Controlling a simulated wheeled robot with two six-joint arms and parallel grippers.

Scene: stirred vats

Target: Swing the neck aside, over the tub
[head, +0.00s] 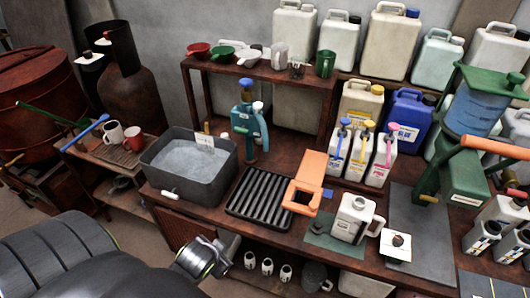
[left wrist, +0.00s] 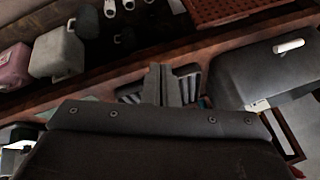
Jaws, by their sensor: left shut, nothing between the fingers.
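A teal stand-mounted device (head: 250,125) with a curved side handle and a blue top stands at the right back corner of the grey tub. I cannot tell which part of it is the neck. The grey tub (head: 165,183) holds pale liquid and has a white card at its back rim; it also shows in the left wrist view (left wrist: 240,68). My left gripper (left wrist: 166,80) is shut and empty, with the ribbed black rack behind its fingers in that view. In the head view my left arm is at lower left, its fingers not clear. My right gripper is not in view.
The ribbed black rack (head: 262,196) lies right of the tub, then an orange hinged frame (head: 305,190) and a white jug (head: 353,216). Several bottles crowd the back right. A white and a red mug (head: 134,138) stand left of the tub.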

